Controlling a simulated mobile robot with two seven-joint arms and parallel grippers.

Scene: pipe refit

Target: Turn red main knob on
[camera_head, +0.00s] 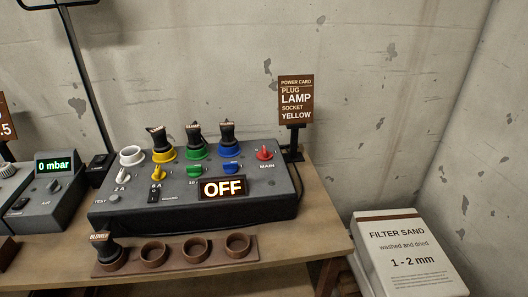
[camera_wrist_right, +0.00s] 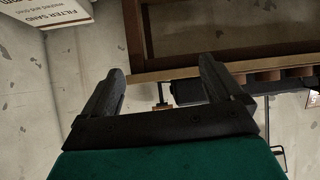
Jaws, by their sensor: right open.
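The red main knob (camera_head: 264,153) sits at the right end of the dark control box (camera_head: 200,206), above the label MAIN. A display (camera_head: 222,188) on the box's front reads OFF. My right gripper (camera_wrist_right: 158,85) shows only in the right wrist view. Its two dark fingers are apart with nothing between them. It is away from the knob, with the wooden table's edge (camera_wrist_right: 190,70) beyond its fingertips. The knob cannot be made out in the wrist view. My left gripper is in neither view.
White, yellow, green and blue sockets line the box; plugs stand in the yellow (camera_head: 158,140), green and blue ones. A brown sign (camera_head: 296,100) stands behind the knob. A plug rack (camera_head: 175,262) lies in front. A filter sand box (camera_head: 405,250) stands at right.

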